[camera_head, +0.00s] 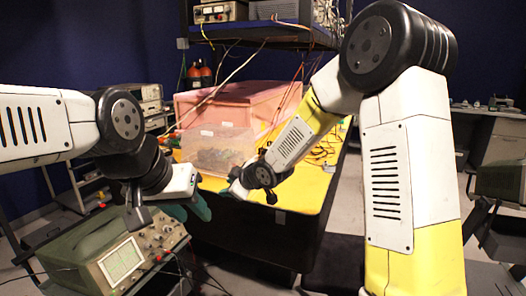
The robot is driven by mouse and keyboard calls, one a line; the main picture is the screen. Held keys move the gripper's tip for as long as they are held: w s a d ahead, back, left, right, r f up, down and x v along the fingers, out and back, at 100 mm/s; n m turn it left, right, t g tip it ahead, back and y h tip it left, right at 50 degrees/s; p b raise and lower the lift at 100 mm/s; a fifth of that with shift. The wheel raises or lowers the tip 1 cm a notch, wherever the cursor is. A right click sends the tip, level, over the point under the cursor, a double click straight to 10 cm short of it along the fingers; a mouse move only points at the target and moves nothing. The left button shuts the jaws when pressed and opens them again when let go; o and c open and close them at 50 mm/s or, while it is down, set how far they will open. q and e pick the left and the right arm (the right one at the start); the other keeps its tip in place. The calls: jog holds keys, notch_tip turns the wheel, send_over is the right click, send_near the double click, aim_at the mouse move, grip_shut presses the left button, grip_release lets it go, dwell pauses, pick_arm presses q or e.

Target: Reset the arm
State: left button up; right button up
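My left arm comes in from the left edge and bends down at a black elbow joint. My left gripper (188,208) has teal fingers and hangs in front of the yellow table's front left corner, above the oscilloscope. I cannot tell the gap between its fingers. My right arm rises from the lower right, bends at a large black joint at the top and reaches down and left. My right gripper (235,190) is small and dark at the table's front edge, close to the left one. I cannot make out its fingers. No held object shows in either gripper.
A clear box (217,150) with dark contents and a pink foam box (262,98) stand on the yellow table (303,190). A green oscilloscope (123,262) stands low at front left. A shelf (262,33) with instruments hangs above. Cables lie on the table's right side.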

jog(key=s+d+r+m+h, duration=0.2)
jog(key=s+d+r+m, duration=0.2)
jog(key=d, duration=0.5)
jog(key=s+d+r+m+h, duration=0.25)
jog(key=s+d+r, duration=0.2)
jog(key=d, duration=0.35)
jog(key=s+d+r+m+g, duration=0.1)
jog(key=s+d+m, duration=0.3)
jog(key=s, duration=0.6)
jog(key=s+d+r+m+g, duration=0.1)
jog(key=s+d+m, duration=0.3)
jog(key=s, duration=0.6)
jog(key=shift+d+h, duration=0.3)
jog(key=shift+h, duration=0.05)
